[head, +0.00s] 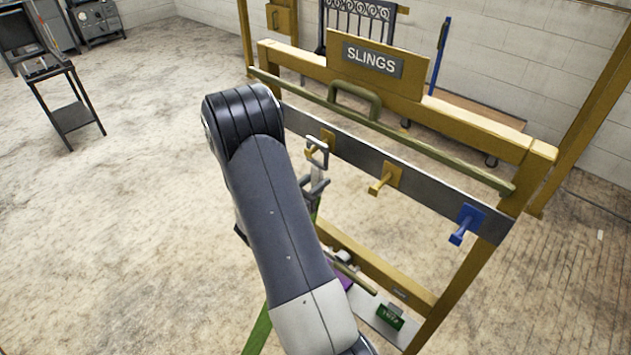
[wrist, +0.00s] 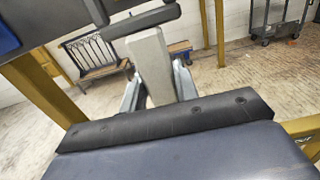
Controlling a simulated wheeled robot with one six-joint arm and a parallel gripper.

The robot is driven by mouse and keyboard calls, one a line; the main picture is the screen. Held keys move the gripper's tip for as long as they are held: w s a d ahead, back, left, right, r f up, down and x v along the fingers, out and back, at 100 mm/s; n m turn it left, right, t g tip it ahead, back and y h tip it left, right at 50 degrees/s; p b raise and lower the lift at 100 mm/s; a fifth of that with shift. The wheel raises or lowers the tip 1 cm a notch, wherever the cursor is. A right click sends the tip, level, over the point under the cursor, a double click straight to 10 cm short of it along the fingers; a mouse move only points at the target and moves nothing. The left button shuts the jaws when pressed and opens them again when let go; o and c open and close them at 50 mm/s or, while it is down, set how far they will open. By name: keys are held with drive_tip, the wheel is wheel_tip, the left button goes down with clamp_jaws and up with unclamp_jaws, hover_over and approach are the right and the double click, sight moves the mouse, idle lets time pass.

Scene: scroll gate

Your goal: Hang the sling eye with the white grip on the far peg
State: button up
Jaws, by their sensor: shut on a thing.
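The rack's steel rail (head: 350,153) carries several pegs. The far peg (head: 310,151) is yellow, on a small plate at the rail's left visible part. My gripper (head: 317,187) is just below it, partly hidden by my arm. It is shut on the white grip (head: 317,172) of the sling eye (head: 317,150). The pale squarish eye overlaps the far peg; I cannot tell whether it is around the peg or in front of it. In the wrist view the white grip (wrist: 150,62) stands between the jaws, with a dark bar across its top.
A middle yellow peg (head: 385,178) and a blue peg (head: 467,225) are to the right. A green bar with a handle (head: 355,98) runs above the rail. A green box (head: 390,316) sits low on the rack. Open floor lies to the left.

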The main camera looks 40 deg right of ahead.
drive_tip(key=shift+r, duration=0.25)
drive_tip(key=shift+r+p, duration=0.45)
drive_tip(key=shift+r, duration=0.1)
drive_tip(key=a+b, duration=0.1)
drive_tip(key=a, duration=0.6)
drive_tip(key=shift+s, duration=0.3)
idle(0.7)
drive_tip(key=shift+s+a, duration=0.2)
drive_tip(key=shift+a, duration=2.3)
